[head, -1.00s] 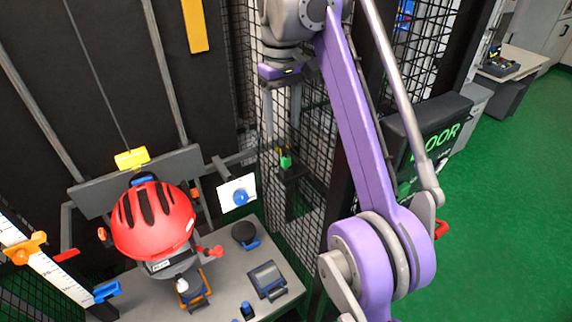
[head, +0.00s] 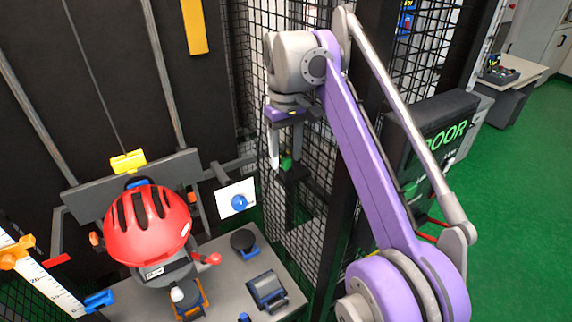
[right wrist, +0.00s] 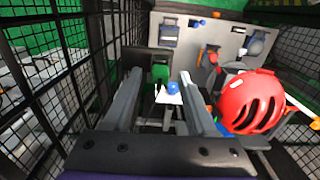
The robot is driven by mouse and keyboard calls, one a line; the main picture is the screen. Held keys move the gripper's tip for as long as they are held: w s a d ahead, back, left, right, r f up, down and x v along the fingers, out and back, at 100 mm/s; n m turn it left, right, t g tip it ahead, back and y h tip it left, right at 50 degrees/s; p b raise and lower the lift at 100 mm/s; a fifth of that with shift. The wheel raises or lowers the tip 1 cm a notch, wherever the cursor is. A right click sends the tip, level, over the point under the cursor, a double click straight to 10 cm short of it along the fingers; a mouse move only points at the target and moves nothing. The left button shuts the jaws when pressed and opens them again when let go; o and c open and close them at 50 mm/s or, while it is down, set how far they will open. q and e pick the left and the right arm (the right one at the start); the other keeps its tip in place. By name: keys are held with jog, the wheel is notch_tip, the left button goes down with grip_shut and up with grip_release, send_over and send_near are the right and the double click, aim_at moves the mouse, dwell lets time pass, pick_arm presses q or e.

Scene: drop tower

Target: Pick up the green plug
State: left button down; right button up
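The green plug (head: 286,163) sits on a small dark bracket (head: 294,174) by the black mesh in the head view. My right gripper (head: 286,162) points down there, with one finger on each side of the plug in the picture. In the right wrist view the plug (right wrist: 160,73) shows between the two open fingers, near their tips. I see no contact between fingers and plug; the exact depth between them is hard to tell. My left gripper is not in view.
A red helmet (head: 148,224) sits above a grey bench (head: 222,285) at the left. A white plate with a blue knob (head: 238,201) stands near the bracket. Black mesh (head: 318,230) and a dark post flank my right arm. Green floor lies open at the right.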

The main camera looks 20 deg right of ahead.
grip_shut()
